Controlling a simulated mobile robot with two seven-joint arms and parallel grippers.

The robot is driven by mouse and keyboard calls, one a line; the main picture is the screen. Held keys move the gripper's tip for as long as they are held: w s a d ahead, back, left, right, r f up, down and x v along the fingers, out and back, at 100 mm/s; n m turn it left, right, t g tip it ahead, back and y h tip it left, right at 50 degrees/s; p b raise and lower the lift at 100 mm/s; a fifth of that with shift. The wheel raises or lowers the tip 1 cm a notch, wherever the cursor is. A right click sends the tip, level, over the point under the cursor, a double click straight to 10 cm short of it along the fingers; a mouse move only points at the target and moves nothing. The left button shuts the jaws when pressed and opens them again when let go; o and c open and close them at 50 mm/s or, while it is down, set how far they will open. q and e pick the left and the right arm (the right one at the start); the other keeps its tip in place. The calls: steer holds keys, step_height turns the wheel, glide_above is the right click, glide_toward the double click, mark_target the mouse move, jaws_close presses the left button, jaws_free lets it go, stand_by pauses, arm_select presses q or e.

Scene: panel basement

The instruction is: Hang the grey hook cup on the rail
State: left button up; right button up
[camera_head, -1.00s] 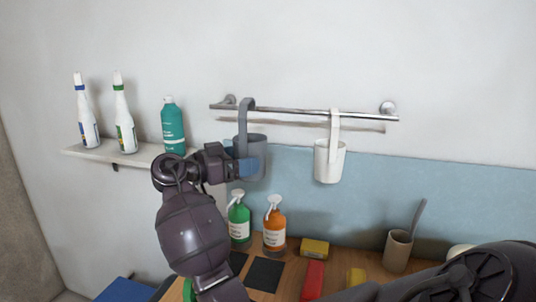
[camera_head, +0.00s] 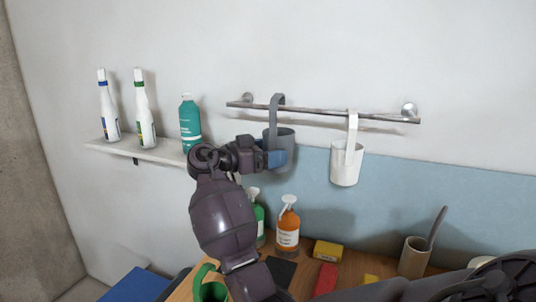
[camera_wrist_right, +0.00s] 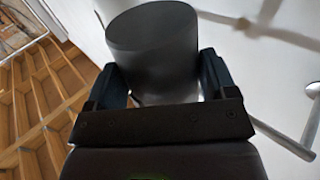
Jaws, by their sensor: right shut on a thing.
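The grey hook cup (camera_head: 285,143) is up at the rail (camera_head: 325,112), left of the white hook cup (camera_head: 345,165) that hangs there. Its grey strap rises past the rail, with its bent top just above it. I cannot tell whether the hook rests on the rail. My right gripper (camera_head: 275,157) is shut on the grey cup's body from the left. In the right wrist view the cup (camera_wrist_right: 155,45) sits between the two fingers of the gripper (camera_wrist_right: 160,82). My left gripper is not in view.
The rail between both hook cups is clear.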

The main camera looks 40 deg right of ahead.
steer(key=w+d+f+b, duration=0.1)
steer(key=w+d+f, duration=0.1)
steer(key=d, duration=0.3)
steer(key=shift+w+f, duration=0.3)
steer(key=shift+f, duration=0.1)
stand_by(0.5)
stand_by(0.4)
steer(key=o, duration=0.9)
steer(key=shift+c, duration=0.2)
steer(key=shift+b, duration=0.3)
steer(key=b+v, duration=0.2)
steer(key=v, duration=0.9)
steer(key=shift+s, duration=0.15)
